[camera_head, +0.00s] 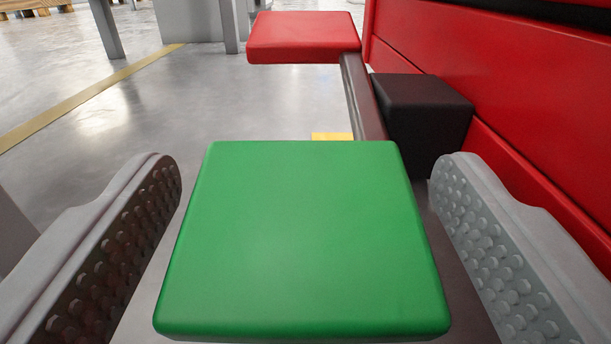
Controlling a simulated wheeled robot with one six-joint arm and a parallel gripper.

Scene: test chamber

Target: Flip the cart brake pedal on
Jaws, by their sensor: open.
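The brake pedal shows as a green pad (300,240) and a red pad (305,35), joined by a dark bar (362,95). The green pad is close, in the lower middle of the view. The red pad is farther off, at the top middle. My gripper (305,180) is open, with one finger to the left of the green pad and one to its right. A gap shows between each finger and the pad. The near underside of the green pad is hidden.
The cart's red side panel (500,120) runs along the right, close to the right finger. A black block (420,115) sits between the bar and the panel. Grey floor with a yellow line (80,100) lies open to the left. Grey posts stand at the back.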

